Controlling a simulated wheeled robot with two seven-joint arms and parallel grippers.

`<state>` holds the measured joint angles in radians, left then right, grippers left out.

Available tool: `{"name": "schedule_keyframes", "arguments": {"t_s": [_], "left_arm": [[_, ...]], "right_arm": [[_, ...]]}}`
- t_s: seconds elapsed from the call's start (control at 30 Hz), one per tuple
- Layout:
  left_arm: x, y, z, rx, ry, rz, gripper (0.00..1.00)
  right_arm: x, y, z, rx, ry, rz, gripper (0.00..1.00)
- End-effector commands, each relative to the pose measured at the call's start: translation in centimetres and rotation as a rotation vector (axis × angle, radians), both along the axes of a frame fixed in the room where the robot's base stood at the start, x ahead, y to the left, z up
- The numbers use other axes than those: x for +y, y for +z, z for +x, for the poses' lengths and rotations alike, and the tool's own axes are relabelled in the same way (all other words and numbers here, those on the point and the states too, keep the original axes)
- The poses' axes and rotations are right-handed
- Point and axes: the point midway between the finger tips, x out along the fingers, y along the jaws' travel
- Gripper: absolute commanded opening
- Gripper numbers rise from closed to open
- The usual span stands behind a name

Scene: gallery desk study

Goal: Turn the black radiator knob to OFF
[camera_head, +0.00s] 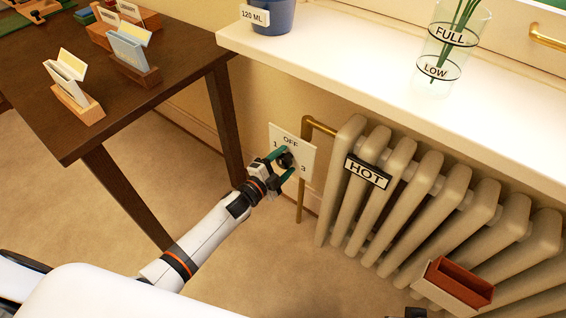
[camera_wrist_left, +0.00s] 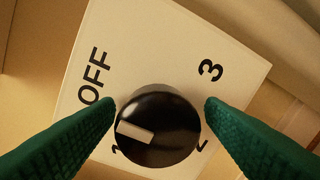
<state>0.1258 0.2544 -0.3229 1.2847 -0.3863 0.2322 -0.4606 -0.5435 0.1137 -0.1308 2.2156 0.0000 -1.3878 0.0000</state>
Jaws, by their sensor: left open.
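The black radiator knob (camera_wrist_left: 165,110) sits on a white square dial plate (camera_head: 303,152) marked OFF, 1, 2 and 3, beside the radiator. In the left wrist view the knob's pale pointer mark is on its left side, close to the 1 and below OFF (camera_wrist_left: 95,75). My left gripper (camera_head: 281,158) is open, with its green fingers on either side of the knob (camera_wrist_left: 158,100). I cannot tell whether they touch it. In the head view the gripper partly covers the knob and the plate.
The cream radiator (camera_head: 395,190), with a HOT sign, stands right of the plate, with a brass pipe (camera_head: 318,126) between. A windowsill (camera_head: 350,62) overhangs them. A dark table (camera_head: 150,98) with card holders stands left. A red-lined box (camera_head: 440,291) is at lower right.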

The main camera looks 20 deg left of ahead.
Motion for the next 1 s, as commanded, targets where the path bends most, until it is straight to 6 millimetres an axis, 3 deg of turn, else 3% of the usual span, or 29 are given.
{"name": "schedule_keyframes", "arguments": {"t_s": [0.17,0.5,0.7,1.0], "left_arm": [[0.4,0.1,-0.9,0.001,0.001,-0.001,0.64],[2.9,0.5,-7.3,0.003,0.0,0.002,0.64],[4.0,0.6,-10.2,0.002,0.0,0.001,0.64],[4.4,0.6,-11.2,0.0,0.0,0.0,0.64]], "right_arm": [[0.0,0.0,0.2,-0.005,0.001,0.001,0.36],[0.1,-5.0,0.3,0.024,0.006,-0.002,0.36],[0.1,-6.6,0.1,0.032,0.007,-0.002,0.36],[0.1,-7.3,0.0,0.034,0.007,-0.002,0.36]]}}
